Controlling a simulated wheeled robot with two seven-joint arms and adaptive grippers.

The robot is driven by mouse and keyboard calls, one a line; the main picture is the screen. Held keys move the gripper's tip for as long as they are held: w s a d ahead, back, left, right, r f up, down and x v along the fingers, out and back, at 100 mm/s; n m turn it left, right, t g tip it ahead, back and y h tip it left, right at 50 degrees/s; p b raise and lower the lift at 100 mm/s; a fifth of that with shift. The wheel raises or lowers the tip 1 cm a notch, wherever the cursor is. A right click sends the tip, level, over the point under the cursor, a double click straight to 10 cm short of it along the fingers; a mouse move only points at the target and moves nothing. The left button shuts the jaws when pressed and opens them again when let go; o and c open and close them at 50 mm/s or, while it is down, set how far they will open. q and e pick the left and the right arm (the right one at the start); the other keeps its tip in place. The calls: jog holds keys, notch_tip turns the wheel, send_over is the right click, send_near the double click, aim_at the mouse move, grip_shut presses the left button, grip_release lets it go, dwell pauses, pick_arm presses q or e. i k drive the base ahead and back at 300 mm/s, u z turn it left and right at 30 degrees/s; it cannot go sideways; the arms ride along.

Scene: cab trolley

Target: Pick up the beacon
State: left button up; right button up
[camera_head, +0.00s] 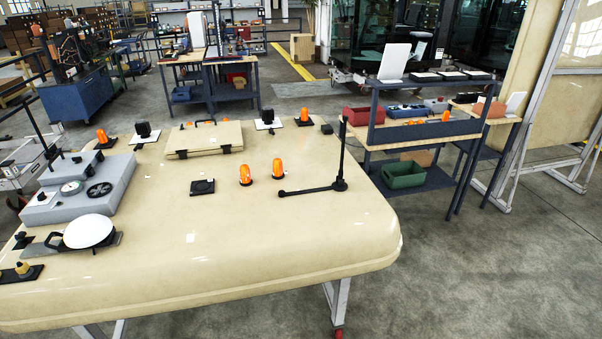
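Several orange beacons are in view on the large cream cab roof (300,222). One beacon (245,175) and another beacon (278,169) stand close together near the roof's middle, left of a black L-shaped bar. A beacon (102,137) stands on a dark plate at the far left. Another beacon (304,116) stands on a dark plate at the far edge. A small orange item (445,116), perhaps also a beacon, is on the side workbench. The frame does not show which beacon the task means. Neither of my grippers is in view.
A flat black plate (202,187) lies left of the middle beacons. The black bar (340,165) has a tall upright post. A cream hatch (204,139) and a grey unit (82,188) rise from the roof. The roof's front right is clear. A workbench (427,132) stands right.

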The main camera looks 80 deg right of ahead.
aim_at(277, 174)
jog(key=k, duration=0.2)
jog(key=z, duration=1.1)
